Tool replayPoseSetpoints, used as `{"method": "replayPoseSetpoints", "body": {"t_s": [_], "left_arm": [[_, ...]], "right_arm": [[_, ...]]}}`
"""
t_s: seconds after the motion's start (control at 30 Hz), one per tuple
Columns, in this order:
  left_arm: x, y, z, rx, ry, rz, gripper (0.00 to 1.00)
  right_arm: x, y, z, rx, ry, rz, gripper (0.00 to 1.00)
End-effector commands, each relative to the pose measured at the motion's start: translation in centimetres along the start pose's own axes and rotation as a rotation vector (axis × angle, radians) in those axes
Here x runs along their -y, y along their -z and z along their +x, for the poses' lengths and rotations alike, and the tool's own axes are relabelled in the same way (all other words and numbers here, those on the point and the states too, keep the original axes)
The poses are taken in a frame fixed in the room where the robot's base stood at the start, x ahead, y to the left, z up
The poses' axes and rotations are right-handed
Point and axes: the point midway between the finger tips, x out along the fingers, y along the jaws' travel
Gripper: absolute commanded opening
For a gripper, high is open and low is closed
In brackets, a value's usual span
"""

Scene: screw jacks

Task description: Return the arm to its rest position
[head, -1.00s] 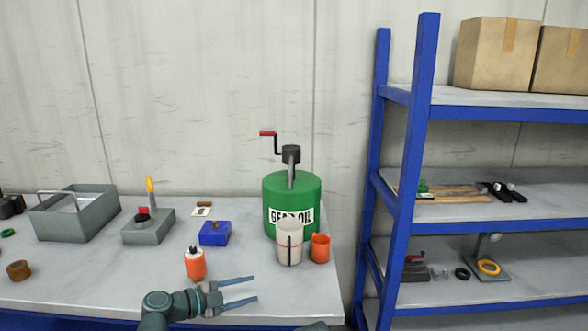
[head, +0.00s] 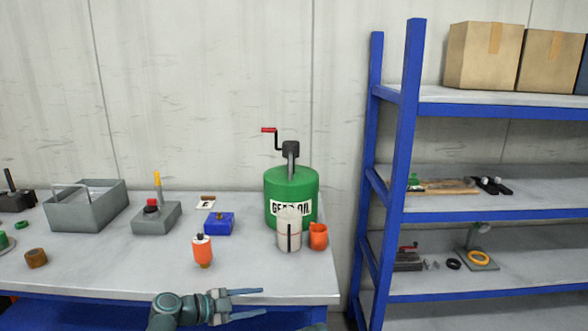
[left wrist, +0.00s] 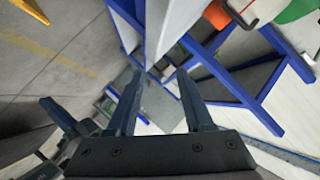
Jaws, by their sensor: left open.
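My left gripper (head: 263,301) is open and empty at the bench's front edge, low in the head view. Its two fingers point right, with a clear gap between them. The left wrist view also shows the spread fingers (left wrist: 160,85) with nothing between them. A dark finger-like part (left wrist: 60,115) at the left of that view may be my right gripper; its state is unclear. The nearest upright things are an orange bottle (head: 202,251) and a pale cup (head: 289,236), both standing on the bench (head: 100,274) beyond the gripper.
A green gear oil drum (head: 291,185) with a crank pump stands behind the cup and an orange cup (head: 318,236). A blue block (head: 219,224), a grey box with a lever (head: 156,219) and a grey tray (head: 88,210) stand left. A blue-framed shelf (head: 404,160) stands right.

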Motion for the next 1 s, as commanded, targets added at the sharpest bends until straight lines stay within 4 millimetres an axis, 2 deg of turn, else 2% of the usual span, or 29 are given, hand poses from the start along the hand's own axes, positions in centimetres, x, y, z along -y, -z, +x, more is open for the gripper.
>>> {"method": "replayPoseSetpoints", "body": {"t_s": [0.27,0.47,0.63,0.8,1.0], "left_arm": [[-4.3,1.0,2.3,0.062,-0.165,-0.190,0.51],[-9.4,1.7,3.9,0.196,-0.332,-0.411,0.51],[-15.2,2.2,4.4,0.458,-0.473,-0.673,0.51],[-19.8,2.2,3.4,0.800,-0.488,-0.907,0.51],[-22.5,1.9,1.5,1.147,-0.351,-1.083,0.51]], "right_arm": [[0.0,0.0,0.0,0.000,0.000,0.000,0.00],[0.0,0.0,0.0,0.000,0.000,0.000,0.00],[0.0,0.0,0.0,0.000,0.000,0.000,0.00],[0.0,0.0,0.0,0.000,0.000,0.000,0.00],[0.0,0.0,0.0,0.000,0.000,0.000,0.00]]}}
